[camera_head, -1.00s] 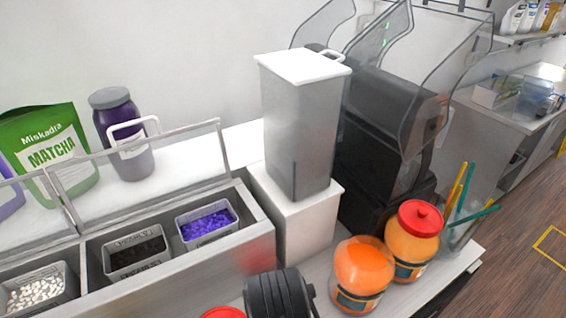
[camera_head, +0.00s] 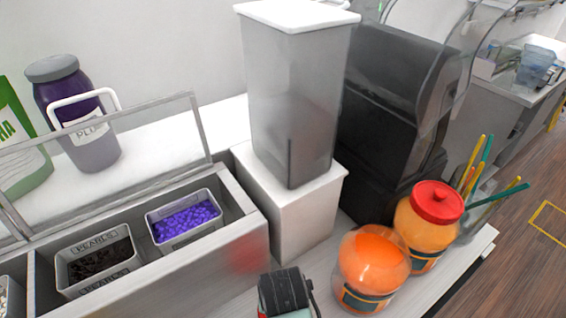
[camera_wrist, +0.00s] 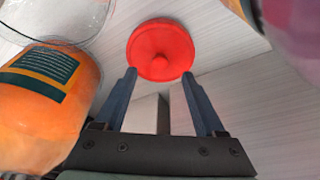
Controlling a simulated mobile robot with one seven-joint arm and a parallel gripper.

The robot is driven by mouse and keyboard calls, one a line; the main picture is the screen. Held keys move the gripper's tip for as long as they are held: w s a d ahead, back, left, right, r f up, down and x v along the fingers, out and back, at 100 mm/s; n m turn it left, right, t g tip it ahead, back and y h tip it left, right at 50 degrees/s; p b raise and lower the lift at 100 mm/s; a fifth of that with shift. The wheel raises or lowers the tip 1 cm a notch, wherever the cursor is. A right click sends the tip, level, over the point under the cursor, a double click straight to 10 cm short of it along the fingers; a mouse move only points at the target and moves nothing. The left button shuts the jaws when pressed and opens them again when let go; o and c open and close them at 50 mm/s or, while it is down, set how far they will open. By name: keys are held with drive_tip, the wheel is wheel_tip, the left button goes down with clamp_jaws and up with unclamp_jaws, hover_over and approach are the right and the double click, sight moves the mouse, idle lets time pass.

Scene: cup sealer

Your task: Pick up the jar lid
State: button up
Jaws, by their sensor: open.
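A round red jar lid (camera_wrist: 160,48) with a small knob lies on the light counter (camera_wrist: 215,35) in the wrist view. My gripper (camera_wrist: 159,74) is open and empty, its two dark fingers spread, with the tips at the lid's near edge in the picture. I cannot tell the exact gap between fingers and lid. In the head view, the dark end of my arm (camera_head: 285,292) is at the bottom edge; the loose lid is not clearly seen there. An open jar of orange contents (camera_head: 372,268) stands to its right. It also shows in the wrist view (camera_wrist: 45,110).
A second orange jar (camera_head: 422,238) wears a red lid (camera_head: 437,202) behind the open jar. A tall grey container (camera_head: 293,100) stands on a white box (camera_head: 295,215). Topping bins, one with purple contents (camera_head: 184,222), are at left. Colored straws (camera_head: 482,190) stand at right.

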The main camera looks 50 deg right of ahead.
drive_tip(key=shift+p+x, duration=0.3)
drive_tip(key=shift+x, duration=0.6)
drive_tip(key=shift+p+x, duration=0.55)
drive_tip(key=shift+x, duration=1.6)
drive_tip(key=shift+w+d+r, duration=0.1)
drive_tip(key=shift+w+d, duration=0.05)
clamp_jaws()
